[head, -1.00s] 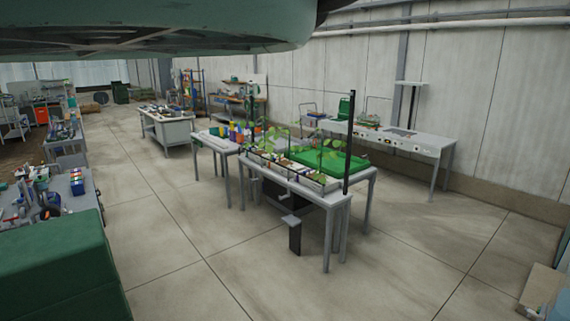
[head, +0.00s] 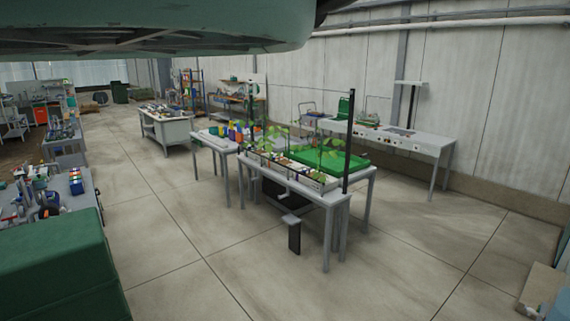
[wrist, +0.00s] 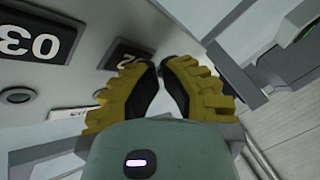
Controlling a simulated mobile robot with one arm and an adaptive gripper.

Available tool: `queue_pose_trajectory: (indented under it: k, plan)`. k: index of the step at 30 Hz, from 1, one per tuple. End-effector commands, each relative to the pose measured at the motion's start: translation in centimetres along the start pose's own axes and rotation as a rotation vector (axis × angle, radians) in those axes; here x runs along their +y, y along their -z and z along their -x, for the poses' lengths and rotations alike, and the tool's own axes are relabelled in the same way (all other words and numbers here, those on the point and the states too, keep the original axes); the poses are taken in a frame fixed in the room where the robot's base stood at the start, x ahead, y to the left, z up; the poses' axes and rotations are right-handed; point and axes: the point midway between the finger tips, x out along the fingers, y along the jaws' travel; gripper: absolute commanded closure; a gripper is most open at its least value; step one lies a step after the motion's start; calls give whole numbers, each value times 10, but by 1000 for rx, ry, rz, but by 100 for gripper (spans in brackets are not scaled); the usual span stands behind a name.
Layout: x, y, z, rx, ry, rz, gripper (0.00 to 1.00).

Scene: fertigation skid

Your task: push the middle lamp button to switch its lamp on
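In the wrist view my gripper (wrist: 160,66) has two yellow ribbed fingers with black inner pads. The pads lie close together and nothing shows between them. A pale panel stands beyond the fingers, seen upside down. It carries a black 03 plate (wrist: 38,44) and a black 02 plate (wrist: 124,57), the latter partly behind the left finger. A round grey button (wrist: 17,95) sits by the 03 plate. Another round button (wrist: 99,96), by the 02 plate, is mostly hidden by the left finger. Contact cannot be told. No lit lamp shows.
Grey brackets (wrist: 245,48) stand close to the right finger in the wrist view. In the head view a planter table (head: 341,199) and a long bench (head: 432,149) stand ahead. Concrete floor (head: 420,250) is clear in front. My gripper is out of the head view.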

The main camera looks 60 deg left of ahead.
Motion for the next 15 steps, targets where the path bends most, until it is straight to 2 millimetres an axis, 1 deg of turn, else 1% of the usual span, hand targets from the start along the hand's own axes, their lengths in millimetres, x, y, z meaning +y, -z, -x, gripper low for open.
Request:
queue_pose_trajectory:
  k: [6, 15]
  plan:
    - [-6, 2, 6, -1, 2, 3, 100]
    - [-6, 4, 8, 0, 2, 1, 100]
